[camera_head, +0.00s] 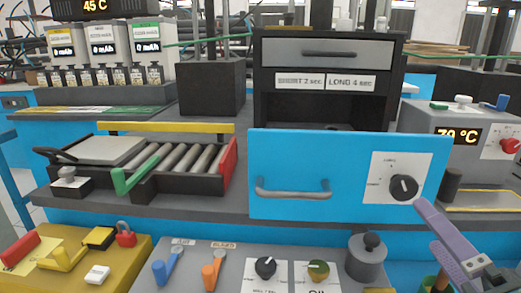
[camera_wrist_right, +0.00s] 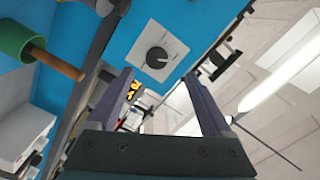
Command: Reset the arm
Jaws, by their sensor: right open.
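My right gripper (camera_head: 443,230) shows at the lower right of the head view, with a purple finger raised beside the lower right of the blue panel. In the right wrist view its two purple fingers (camera_wrist_right: 162,88) stand wide apart with nothing between them. Past the fingers, that view shows the black knob (camera_wrist_right: 157,58) on its white plate and part of the blue panel (camera_wrist_right: 120,35). The knob also shows in the head view (camera_head: 404,187). My left gripper is not in either view.
The blue panel (camera_head: 290,160) with a grey handle (camera_head: 293,192) stands before a black cabinet (camera_head: 330,105). A roller tray (camera_head: 120,180) lies left. A grey 70 °C box (camera_head: 460,125) stands right. Control panels with levers and knobs (camera_head: 265,267) line the front.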

